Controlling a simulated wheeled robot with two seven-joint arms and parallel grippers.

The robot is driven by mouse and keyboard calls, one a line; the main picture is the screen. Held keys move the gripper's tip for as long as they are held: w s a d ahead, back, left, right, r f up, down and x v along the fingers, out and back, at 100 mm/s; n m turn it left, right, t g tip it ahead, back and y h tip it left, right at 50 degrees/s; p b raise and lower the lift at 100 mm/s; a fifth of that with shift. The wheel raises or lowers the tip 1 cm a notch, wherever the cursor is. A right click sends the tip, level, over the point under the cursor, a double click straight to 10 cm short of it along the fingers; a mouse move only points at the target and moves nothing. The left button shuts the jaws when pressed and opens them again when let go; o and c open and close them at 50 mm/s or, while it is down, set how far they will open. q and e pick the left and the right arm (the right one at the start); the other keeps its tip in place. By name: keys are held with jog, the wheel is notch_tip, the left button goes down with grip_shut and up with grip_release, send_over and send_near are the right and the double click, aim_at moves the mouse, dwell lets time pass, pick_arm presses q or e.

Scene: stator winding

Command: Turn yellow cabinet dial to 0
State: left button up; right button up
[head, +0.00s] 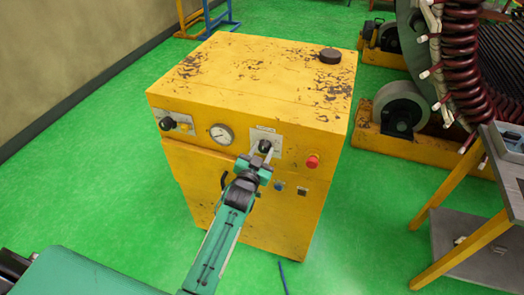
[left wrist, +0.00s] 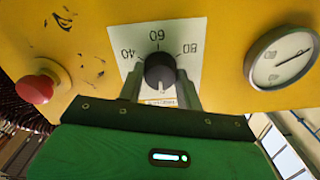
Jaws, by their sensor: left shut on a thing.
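The yellow cabinet (head: 250,75) stands in the middle of the head view, with scuffed paint. Its black dial (head: 265,146) sits on a white plate on the front panel, partly hidden by my left gripper (head: 261,158). In the left wrist view the dial (left wrist: 160,71) is seen close up, with the labels 40, 60 and 80 upside down around its upper side. A small light mark shows at the knob's lower edge. The left gripper's fingers are on both sides of the knob, shut on it. The 0 label is not visible. My right gripper is not in view.
A round gauge (head: 222,134) is left of the dial and a red button (head: 313,161) is right of it. Another black knob (head: 168,123) is at the panel's left. A table (head: 505,160) and stator machinery (head: 405,105) stand to the right. Green floor is clear at left.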

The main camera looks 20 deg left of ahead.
pick_arm(q)
jog(key=shift+f+n, duration=0.1)
jog(key=shift+n, duration=0.2)
dwell(0.4)
jog(key=o, duration=1)
jog(key=shift+s+a+b, duration=0.15)
jog(key=shift+s+b, duration=0.65)
jog(key=shift+s, duration=2.65)
jog(key=shift+s+a+b, duration=0.1)
jog(key=shift+s+b, duration=0.7)
jog(key=shift+s, duration=2.65)
